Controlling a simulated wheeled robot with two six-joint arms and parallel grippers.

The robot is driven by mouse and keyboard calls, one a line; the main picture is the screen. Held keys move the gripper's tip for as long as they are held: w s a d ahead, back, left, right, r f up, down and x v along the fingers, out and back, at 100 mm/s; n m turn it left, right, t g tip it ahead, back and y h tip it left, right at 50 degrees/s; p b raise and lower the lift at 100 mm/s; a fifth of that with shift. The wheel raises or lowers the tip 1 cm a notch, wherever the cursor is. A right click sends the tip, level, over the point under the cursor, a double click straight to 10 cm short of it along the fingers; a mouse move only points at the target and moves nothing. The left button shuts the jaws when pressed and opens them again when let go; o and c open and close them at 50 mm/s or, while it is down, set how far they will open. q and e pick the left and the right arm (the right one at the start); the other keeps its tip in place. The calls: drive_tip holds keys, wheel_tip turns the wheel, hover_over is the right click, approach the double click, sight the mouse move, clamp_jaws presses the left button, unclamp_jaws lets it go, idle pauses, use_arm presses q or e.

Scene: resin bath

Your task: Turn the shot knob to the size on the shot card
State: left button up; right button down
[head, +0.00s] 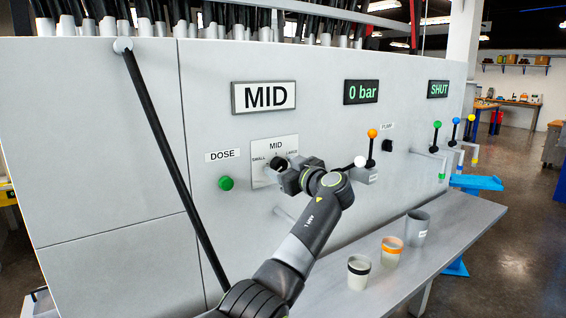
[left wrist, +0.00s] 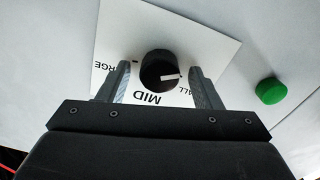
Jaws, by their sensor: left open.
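The shot card (head: 264,97) on the grey wall panel reads MID. Below it is a white dial plate (head: 288,144) marked SMALL, MID and LARGE. The black shot knob (left wrist: 157,68) is on this plate, and the left wrist view shows it upside down. Its white pointer line points right there, toward the partly covered SMALL label. My left gripper (head: 286,172) is at the plate, with its open fingers (left wrist: 158,86) on either side of the knob. A gap shows beside the knob. In the head view my gripper hides part of the knob. My right gripper is not in view.
A green DOSE button (head: 226,183) is left of the plate. A long black bar (head: 165,150) slants down the panel. Levers with white (head: 360,161) and orange (head: 372,133) balls stand to the right. Several cups (head: 359,276) stand on the shelf (head: 455,228) below.

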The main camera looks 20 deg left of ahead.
use_arm(q)
drive_tip(key=shift+c, duration=0.3)
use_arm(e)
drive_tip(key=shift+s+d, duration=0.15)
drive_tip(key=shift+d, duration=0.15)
use_arm(q)
drive_tip(key=c, duration=0.9)
drive_tip(key=shift+c, duration=0.2)
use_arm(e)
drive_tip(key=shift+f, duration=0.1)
